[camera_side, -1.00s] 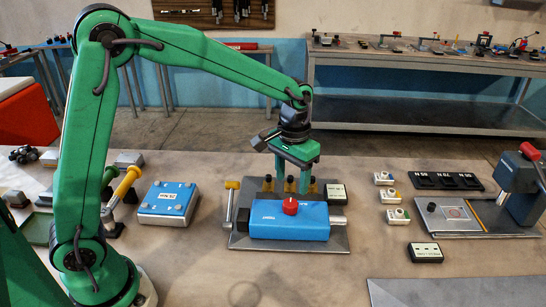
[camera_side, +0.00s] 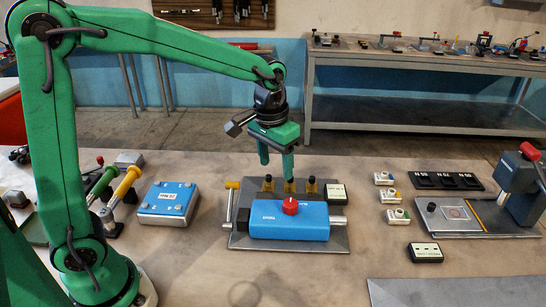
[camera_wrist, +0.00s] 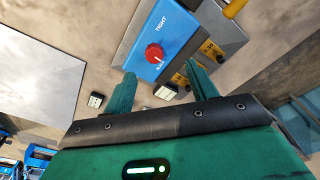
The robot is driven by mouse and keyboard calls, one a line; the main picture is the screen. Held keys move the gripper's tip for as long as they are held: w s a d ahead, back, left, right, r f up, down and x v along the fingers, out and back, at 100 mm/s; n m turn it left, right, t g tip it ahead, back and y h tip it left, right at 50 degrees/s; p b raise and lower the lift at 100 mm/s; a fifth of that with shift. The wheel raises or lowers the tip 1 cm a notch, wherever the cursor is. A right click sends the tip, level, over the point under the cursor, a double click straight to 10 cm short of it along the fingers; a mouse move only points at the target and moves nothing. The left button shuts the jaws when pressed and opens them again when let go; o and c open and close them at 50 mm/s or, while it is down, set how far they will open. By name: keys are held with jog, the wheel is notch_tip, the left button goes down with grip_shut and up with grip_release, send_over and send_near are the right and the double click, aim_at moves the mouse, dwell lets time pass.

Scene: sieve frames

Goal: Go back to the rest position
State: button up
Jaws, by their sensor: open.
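My gripper (camera_side: 276,163) is green, open and empty. It hangs above the back edge of a blue block (camera_side: 268,232) with a red knob (camera_side: 290,205). The block lies on a grey plate (camera_side: 318,247), with several brass posts (camera_side: 268,184) along its back. In the wrist view the two fingers (camera_wrist: 160,88) stand apart with nothing between them. The blue block (camera_wrist: 166,32) and its red knob (camera_wrist: 154,53) show beyond the fingers. A yellow-handled lever (camera_side: 232,192) stands at the plate's left side.
A blue-topped box (camera_side: 168,201) sits to the left, beside yellow and green handles (camera_side: 126,183). Several small white blocks (camera_side: 390,195), a black label tray (camera_side: 446,180) and a grey press-like fixture (camera_side: 518,190) are on the right. The table front is mostly clear.

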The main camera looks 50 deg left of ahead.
jog(key=s+a+r+t, duration=0.2)
jog(key=s, duration=0.7)
jog(key=s+a+r+t, duration=0.2)
jog(key=s+a+r, duration=0.1)
jog(key=s, duration=0.5)
jog(key=shift+s+a+t, duration=0.3)
jog(key=shift+s, duration=0.1)
